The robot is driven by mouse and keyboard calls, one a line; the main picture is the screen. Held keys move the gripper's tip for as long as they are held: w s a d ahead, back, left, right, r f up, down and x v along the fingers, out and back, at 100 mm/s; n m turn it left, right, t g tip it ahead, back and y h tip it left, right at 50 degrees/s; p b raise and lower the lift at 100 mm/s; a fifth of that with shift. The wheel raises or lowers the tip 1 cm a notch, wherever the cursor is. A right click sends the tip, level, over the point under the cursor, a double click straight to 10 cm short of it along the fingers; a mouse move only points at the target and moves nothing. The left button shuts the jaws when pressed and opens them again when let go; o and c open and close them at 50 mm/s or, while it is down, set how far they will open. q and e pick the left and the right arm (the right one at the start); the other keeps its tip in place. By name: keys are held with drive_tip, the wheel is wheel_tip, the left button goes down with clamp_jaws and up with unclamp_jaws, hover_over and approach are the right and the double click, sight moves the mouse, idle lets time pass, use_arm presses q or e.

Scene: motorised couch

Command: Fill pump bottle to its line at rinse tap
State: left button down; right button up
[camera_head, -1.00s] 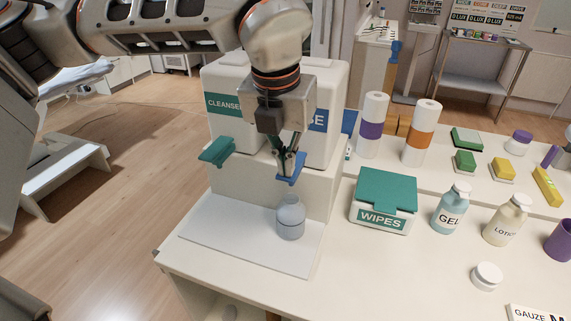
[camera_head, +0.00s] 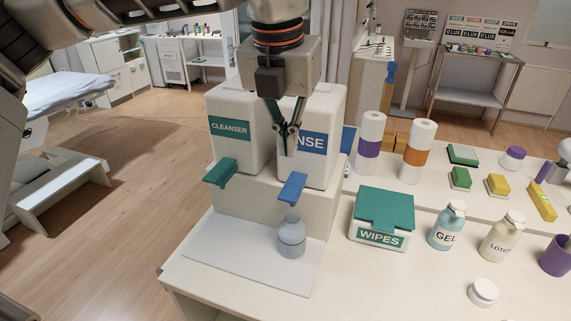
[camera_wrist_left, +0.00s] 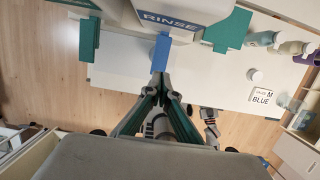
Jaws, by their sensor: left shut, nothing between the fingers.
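The pump bottle (camera_head: 291,238) is a small translucent grey-blue bottle with a darker band around its body. It stands upright on the white tray, below the blue rinse tap lever (camera_head: 292,187); the lever also shows in the left wrist view (camera_wrist_left: 161,50). I cannot tell its fill level or see flowing water. The white RINSE tank (camera_head: 316,150) stands behind the lever. My left gripper (camera_head: 290,152) is shut and empty, above the lever in front of the tank; its tips show in the wrist view (camera_wrist_left: 160,78). The bottle is not visible there. My right gripper is not in view.
The CLEANSER tank (camera_head: 231,105) and its green lever (camera_head: 220,172) are on the left. The white tray (camera_head: 225,240) has bare room left of the bottle. A WIPES box (camera_head: 385,205), a GEL bottle (camera_head: 447,230) and a LOTION bottle (camera_head: 502,240) stand on the right.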

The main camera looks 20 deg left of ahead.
use_arm(q)
drive_tip(key=v, duration=0.2)
drive_tip(key=w+v, duration=0.1)
drive_tip(key=v, duration=0.1)
drive_tip(key=shift+s+r, duration=0.1)
drive_tip(key=shift+r, duration=0.25)
drive_tip(key=shift+s+f, duration=0.1)
idle(1.1)
